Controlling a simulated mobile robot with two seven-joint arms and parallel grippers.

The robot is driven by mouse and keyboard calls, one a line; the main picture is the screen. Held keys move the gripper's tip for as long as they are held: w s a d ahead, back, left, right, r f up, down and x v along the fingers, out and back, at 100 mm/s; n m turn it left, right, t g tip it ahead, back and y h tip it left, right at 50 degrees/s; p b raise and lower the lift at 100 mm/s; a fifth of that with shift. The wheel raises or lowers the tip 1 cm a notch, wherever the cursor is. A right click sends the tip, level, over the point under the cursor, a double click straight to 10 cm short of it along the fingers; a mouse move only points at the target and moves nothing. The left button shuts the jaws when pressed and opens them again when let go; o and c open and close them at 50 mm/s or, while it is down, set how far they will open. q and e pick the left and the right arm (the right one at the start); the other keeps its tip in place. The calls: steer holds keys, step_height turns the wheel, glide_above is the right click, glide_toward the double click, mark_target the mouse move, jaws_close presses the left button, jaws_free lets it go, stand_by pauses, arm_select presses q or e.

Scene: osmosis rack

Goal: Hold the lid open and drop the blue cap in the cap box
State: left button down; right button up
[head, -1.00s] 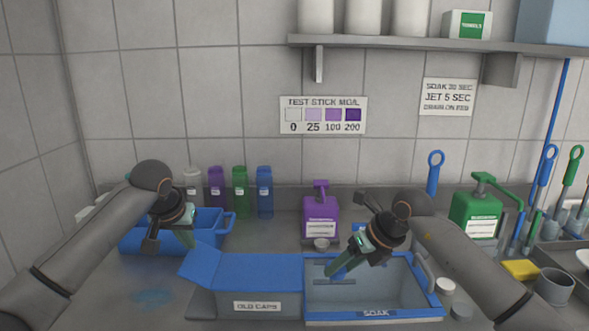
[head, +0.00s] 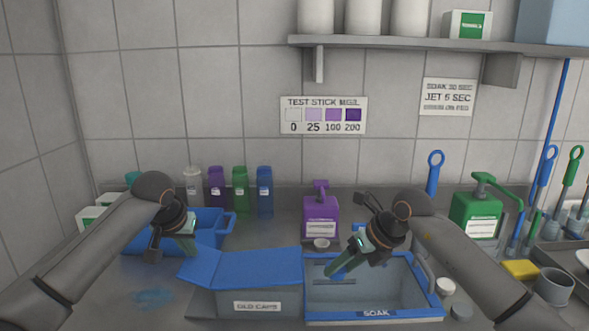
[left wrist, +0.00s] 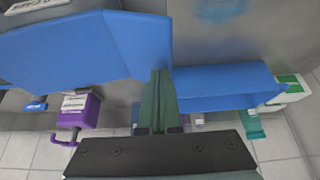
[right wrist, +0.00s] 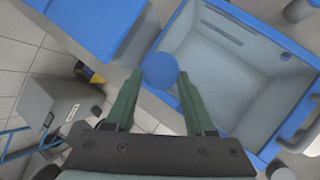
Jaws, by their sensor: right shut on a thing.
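The grey cap box (head: 256,306), labelled OLD CAPS, stands at the front centre. Its blue lid (head: 258,268) is slightly raised at the front, with an angled flap at its left end. My left gripper (head: 190,245) is at the flap's back edge; in the left wrist view its fingers (left wrist: 158,75) are together beside the blue lid (left wrist: 90,50). Whether they touch it is unclear. My right gripper (head: 334,268) is over the SOAK basin, shut on the round blue cap (right wrist: 160,70). The cap is partly hidden by the fingers in the head view (head: 340,273). The box's inside is hidden.
The blue-rimmed SOAK basin (head: 400,290) adjoins the box on the right. A purple pump bottle (head: 321,218) stands behind, with a blue crate (head: 210,228) at back left and several bottles behind it.

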mark_target(191, 262)
arm_select(q)
steer(key=shift+f, duration=2.2)
arm_select(e)
steer(key=shift+a+f, duration=0.2)
steer(key=shift+a, duration=1.65)
steer(key=shift+a+f, duration=0.15)
steer(key=shift+a, duration=1.65)
steer(key=shift+a+f, duration=0.2)
steer(key=shift+a, duration=1.65)
